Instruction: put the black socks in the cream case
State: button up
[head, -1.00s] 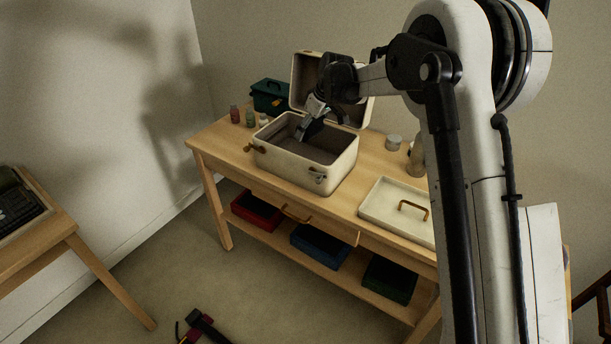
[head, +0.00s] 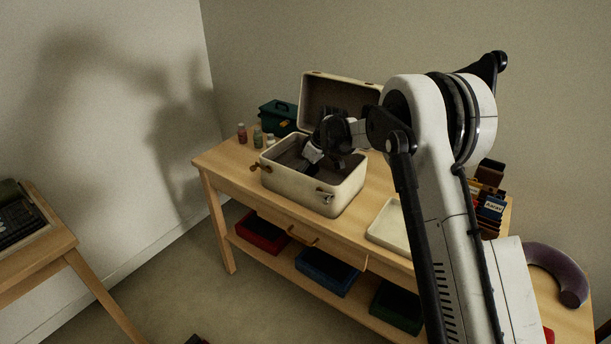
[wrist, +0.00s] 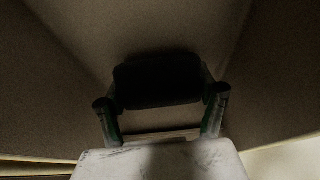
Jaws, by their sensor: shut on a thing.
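The cream case (head: 305,193) stands open on the wooden table, its lid (head: 341,101) raised at the back. My gripper (head: 308,162) reaches down inside it, below the rim. In the wrist view my gripper (wrist: 160,92) has a finger on each side of a dark bundle, the black socks (wrist: 157,78), and is shut on them. The case's brown lining surrounds them in that view. Whether the socks touch the case floor I cannot tell. In the head view the socks are hidden by my gripper and the case wall.
A green box (head: 279,115) and small bottles (head: 257,136) stand left of the case. A cream tray (head: 386,226) lies to its right, partly behind my arm. Red (head: 262,230), blue (head: 324,271) and green (head: 397,305) bins sit on the lower shelf. A purple curved object (head: 560,270) is at far right.

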jog(key=shift+f, duration=0.35)
jog(key=shift+f, duration=0.2)
jog(key=o, duration=1.1)
jog(key=shift+o, duration=0.2)
jog(key=shift+r, duration=0.1)
